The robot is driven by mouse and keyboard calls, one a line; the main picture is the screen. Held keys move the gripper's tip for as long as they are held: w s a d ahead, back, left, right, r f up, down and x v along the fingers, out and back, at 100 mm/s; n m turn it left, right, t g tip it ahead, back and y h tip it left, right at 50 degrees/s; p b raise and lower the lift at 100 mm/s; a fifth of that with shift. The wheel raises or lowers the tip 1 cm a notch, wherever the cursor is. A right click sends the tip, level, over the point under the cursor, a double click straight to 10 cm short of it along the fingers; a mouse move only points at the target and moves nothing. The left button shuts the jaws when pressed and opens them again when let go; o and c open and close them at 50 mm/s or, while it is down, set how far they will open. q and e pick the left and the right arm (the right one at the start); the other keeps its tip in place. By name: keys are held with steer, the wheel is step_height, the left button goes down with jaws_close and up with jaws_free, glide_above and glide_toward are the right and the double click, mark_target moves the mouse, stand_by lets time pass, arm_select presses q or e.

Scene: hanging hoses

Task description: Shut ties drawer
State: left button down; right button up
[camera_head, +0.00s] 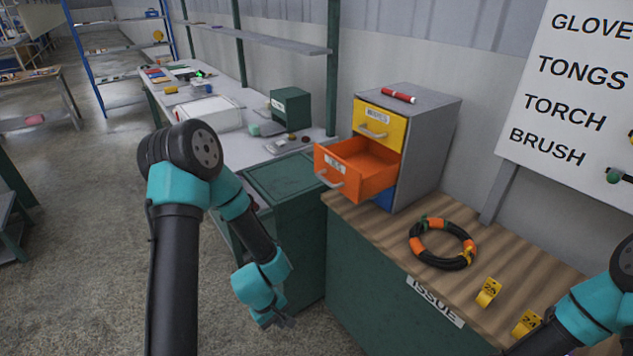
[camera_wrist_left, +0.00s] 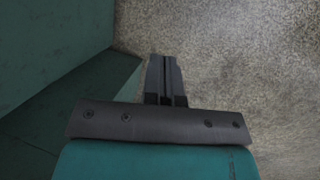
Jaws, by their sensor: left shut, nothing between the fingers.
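The orange drawer (camera_head: 357,168) stands pulled well out of the grey cabinet (camera_head: 428,140) on the wooden bench top. It has a grey handle and a small white label on its front, too small to read surely. It looks empty inside. My left gripper (camera_head: 279,320) hangs low in front of the green bench, below and left of the drawer, touching nothing. Its fingers are together and empty in the left wrist view (camera_wrist_left: 164,78), over bare floor. Part of my right arm shows at the lower right, but its gripper is out of view.
The yellow drawer (camera_head: 379,125) above is shut, and a blue drawer (camera_head: 383,197) shows below. A red marker (camera_head: 399,96) lies on the cabinet. A black and orange hose ring (camera_head: 442,243) and yellow number tags (camera_head: 488,292) are on the bench. A green bin (camera_head: 285,185) stands left of it.

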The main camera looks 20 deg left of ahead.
arm_select(q)
steer(key=w+a+r+n+t+h, duration=0.1)
steer(key=w+a+r+n+t, duration=0.2)
steer(key=w+r+n, duration=0.3)
steer(key=w+a+r+n+t+h, duration=0.2)
steer(key=w+r+n+t, duration=0.3)
steer(key=r, duration=1)
steer(key=w+a+r+n+t+h, duration=0.1)
steer(key=w+a+r+n+t, duration=0.2)
steer(key=w+r+n, duration=0.3)
step_height(320, 180, up, 4)
steer(key=shift+w+a+r+n+t, duration=0.25)
steer(key=shift+w+a+t, duration=0.2)
steer(key=shift+w, duration=0.5)
steer(key=shift+w+d+f, duration=0.1)
steer(key=shift+d, duration=0.05)
steer(key=x, duration=1.3)
steer(key=shift+w+d, duration=0.3)
steer(key=shift+d, duration=0.1)
